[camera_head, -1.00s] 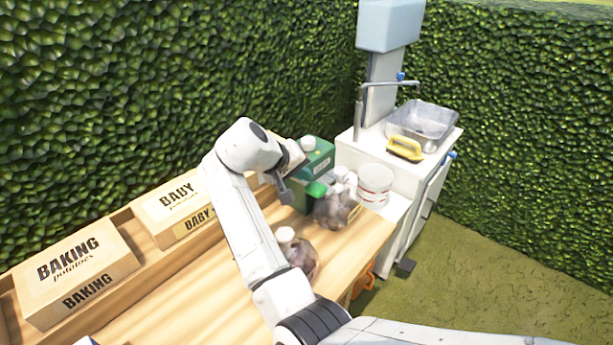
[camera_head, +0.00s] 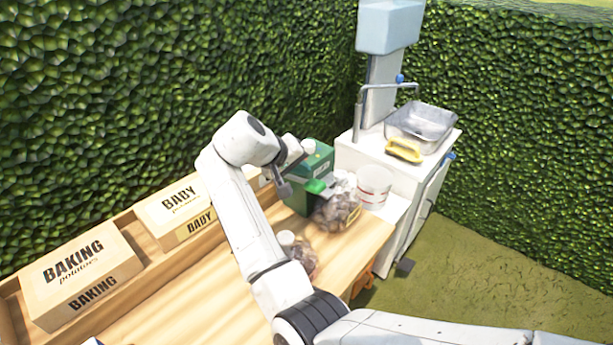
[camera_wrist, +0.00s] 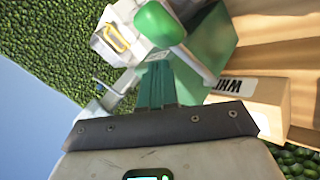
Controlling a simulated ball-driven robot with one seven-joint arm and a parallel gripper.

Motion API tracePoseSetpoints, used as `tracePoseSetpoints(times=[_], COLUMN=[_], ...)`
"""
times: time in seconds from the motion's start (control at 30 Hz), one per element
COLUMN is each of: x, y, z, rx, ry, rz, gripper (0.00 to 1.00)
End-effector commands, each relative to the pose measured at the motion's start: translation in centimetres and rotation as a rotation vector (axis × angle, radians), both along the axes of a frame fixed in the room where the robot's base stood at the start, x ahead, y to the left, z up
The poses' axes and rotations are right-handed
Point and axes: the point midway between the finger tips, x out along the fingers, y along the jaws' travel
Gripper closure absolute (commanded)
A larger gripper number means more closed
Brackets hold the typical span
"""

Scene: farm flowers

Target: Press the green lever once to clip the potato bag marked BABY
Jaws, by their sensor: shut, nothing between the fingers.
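The green clipping machine (camera_head: 318,160) stands at the far right end of the wooden bench. Its bright green lever (camera_head: 315,187) sticks out at the front; its rounded end also shows in the wrist view (camera_wrist: 158,24). A clear potato bag (camera_head: 337,212) with a yellow label sits at the machine, its gathered top under the lever. The label is too small to read. My gripper (camera_head: 284,190) is shut and empty, just left of the lever and seemingly apart from it. A second potato bag (camera_head: 302,256) stands nearer on the bench, partly hidden by my arm.
A BABY potatoes box (camera_head: 172,212) and a BAKING potatoes box (camera_head: 75,275) sit on the bench's back shelf. A white bucket (camera_head: 374,188) and a white cabinet with a metal basin (camera_head: 421,128) stand to the right. A hedge closes off the back.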

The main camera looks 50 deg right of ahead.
Motion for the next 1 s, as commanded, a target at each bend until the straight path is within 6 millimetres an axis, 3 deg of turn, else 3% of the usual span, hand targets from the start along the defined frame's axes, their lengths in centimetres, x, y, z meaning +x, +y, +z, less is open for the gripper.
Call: tracePoseSetpoints(times=[0.47, 1.0], x=[0.2, 1.2], y=[0.0, 0.1], z=[0.7, 5.1], rx=[0.000, -0.001], ry=[-0.001, -0.001], rz=[0.001, 0.002], gripper=[1.00, 1.00])
